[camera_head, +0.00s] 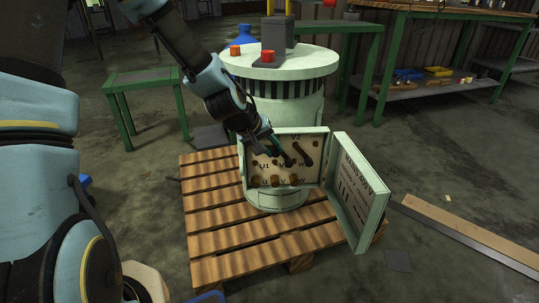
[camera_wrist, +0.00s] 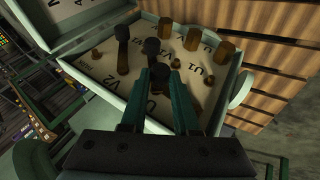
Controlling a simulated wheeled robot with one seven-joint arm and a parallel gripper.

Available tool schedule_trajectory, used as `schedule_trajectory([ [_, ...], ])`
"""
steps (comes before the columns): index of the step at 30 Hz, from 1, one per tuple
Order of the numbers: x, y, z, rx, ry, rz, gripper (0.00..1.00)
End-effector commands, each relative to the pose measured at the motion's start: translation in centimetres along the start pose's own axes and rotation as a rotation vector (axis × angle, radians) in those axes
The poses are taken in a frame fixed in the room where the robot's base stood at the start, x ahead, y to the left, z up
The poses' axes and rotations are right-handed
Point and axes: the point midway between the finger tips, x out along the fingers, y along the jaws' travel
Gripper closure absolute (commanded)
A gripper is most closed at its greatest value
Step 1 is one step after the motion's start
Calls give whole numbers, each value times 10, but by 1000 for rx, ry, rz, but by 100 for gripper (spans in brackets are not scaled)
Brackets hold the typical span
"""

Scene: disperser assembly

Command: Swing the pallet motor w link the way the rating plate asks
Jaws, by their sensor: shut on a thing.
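The pale green terminal box (camera_head: 243,160) stands open on the front of the motor housing, with a beige lettered board (camera_head: 258,175) inside. My gripper (camera_head: 272,143) reaches in from the upper left and is shut on a dark link; the link's round end (camera_wrist: 151,47) shows between the fingers (camera_wrist: 158,82) in the wrist view. A second dark link (camera_head: 302,153) lies beside it, apart from the fingers, and shows in the wrist view too (camera_wrist: 122,50). The fingers hide part of the held link and its lettering. The open door (camera_head: 351,178) bears a printed plate, too small to read.
Brass posts (camera_wrist: 193,38) stand along one edge of the board. The housing stands on a wooden pallet (camera_head: 211,222). The door juts out to the right. A green table (camera_head: 145,76) stands behind left, a workbench at the back right.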

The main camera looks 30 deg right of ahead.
Motion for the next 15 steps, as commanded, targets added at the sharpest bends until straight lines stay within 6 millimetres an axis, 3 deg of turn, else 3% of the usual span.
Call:
schedule_trajectory([
  [15,-4,3,-1,-47,-2,109,100],
])
